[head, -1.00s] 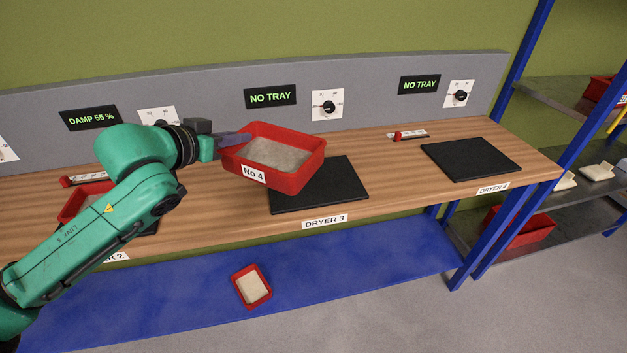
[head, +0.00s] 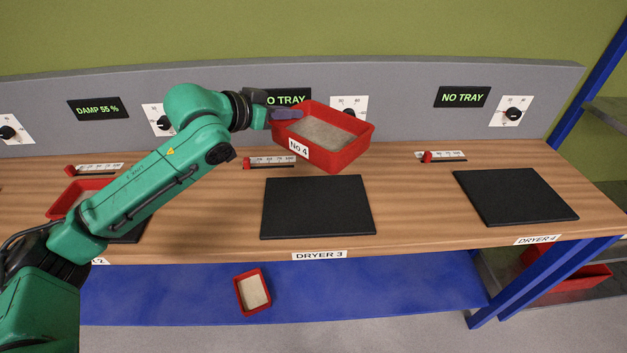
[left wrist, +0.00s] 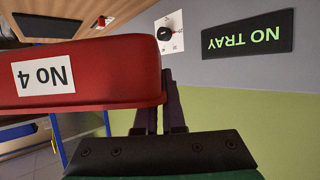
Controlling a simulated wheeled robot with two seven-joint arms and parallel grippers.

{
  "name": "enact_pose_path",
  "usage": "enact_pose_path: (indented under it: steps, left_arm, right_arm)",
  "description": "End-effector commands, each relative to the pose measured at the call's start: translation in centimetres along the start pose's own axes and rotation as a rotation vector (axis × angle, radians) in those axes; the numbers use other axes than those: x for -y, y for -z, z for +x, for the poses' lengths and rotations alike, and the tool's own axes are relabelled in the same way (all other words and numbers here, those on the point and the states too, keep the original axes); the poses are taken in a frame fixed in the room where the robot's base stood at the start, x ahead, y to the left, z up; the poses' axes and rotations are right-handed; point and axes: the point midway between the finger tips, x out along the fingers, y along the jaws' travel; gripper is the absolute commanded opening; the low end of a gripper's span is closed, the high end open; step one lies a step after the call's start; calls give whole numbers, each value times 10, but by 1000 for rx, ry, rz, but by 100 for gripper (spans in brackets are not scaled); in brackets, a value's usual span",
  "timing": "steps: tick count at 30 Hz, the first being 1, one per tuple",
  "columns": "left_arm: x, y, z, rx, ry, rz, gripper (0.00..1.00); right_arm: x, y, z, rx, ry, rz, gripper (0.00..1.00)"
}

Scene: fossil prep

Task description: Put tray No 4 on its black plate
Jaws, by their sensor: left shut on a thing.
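The red tray No 4 (head: 345,153) holds pale, grainy material and carries a white label. My left gripper (head: 287,113) is shut on its left wall and holds it in the air, a little tilted in the picture. In the picture it is above and behind the DRYER 3 black plate (head: 318,207), partly covering that dryer's NO TRAY display. The DRYER 4 black plate (head: 515,197) is bare, farther right. In the left wrist view, the tray (left wrist: 110,75) fills the left side, with the gripper fingers (left wrist: 165,105) at its wall. My right gripper is not in view.
A red tray (head: 65,197) stands at DRYER 2, partly behind my left arm. Another small red tray (head: 252,291) lies on the blue lower shelf. Red-ended scales (head: 440,156) lie behind the plates. The grey back panel (head: 405,120) is close behind the held tray.

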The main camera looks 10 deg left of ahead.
Motion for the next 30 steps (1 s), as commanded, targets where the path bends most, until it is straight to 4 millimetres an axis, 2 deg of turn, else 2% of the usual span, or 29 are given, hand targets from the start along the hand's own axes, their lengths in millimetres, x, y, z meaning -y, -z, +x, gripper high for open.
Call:
enact_pose_path:
  steps: [1, 5, 9, 11, 15, 21, 30]
  left_arm:
    - [1, -17, 6, 4, 1, -3, 0]
    - [0, -56, 22, 4, -1, -2, 0]
    - [1, -95, 39, 1, -1, -3, 0]
    - [0, -106, 43, 0, -1, -2, 0]
    - [1, -122, 50, -1, 0, -2, 0]
    - [1, -153, 63, -2, -1, -2, 0]
    - [1, -156, 65, -4, 0, 0, 0]
  right_arm:
    - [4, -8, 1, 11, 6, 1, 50]
    - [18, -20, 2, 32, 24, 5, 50]
    - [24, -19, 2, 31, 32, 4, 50]
    - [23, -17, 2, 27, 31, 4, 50]
    - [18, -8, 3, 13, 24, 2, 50]
    - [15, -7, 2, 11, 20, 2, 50]
    - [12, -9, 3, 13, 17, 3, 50]
